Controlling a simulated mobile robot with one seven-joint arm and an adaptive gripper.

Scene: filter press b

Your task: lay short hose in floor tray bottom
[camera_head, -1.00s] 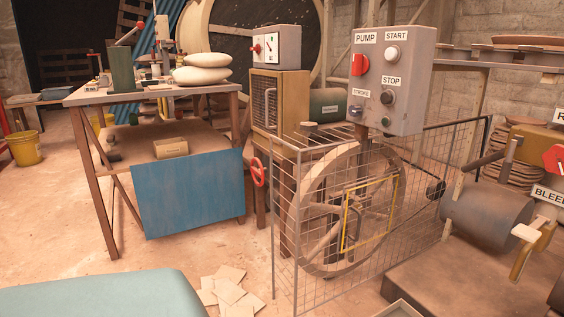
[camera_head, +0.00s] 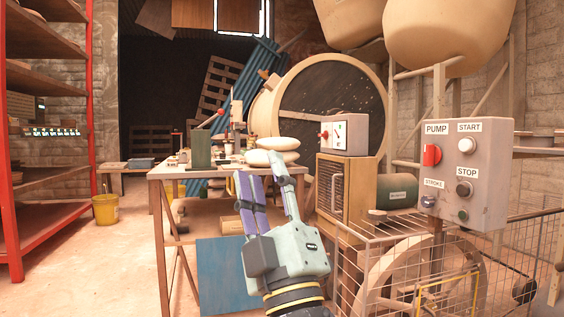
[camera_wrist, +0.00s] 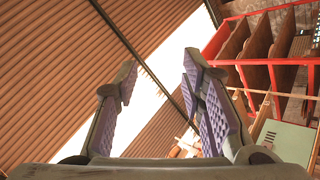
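My gripper (camera_head: 260,168) is raised in the lower middle of the head view, its purple-padded fingers pointing up. It appears in front of the workbench in the picture. I cannot make out a short hose or a floor tray in either current view.
A workbench (camera_head: 163,172) with white sacks (camera_head: 275,143) and small items stands behind my gripper. At right are a control box (camera_head: 465,190) and a wire guard (camera_head: 350,272) around a wheel. A red shelf rack (camera_head: 88,120) and yellow bucket (camera_head: 106,209) are left; floor between is clear.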

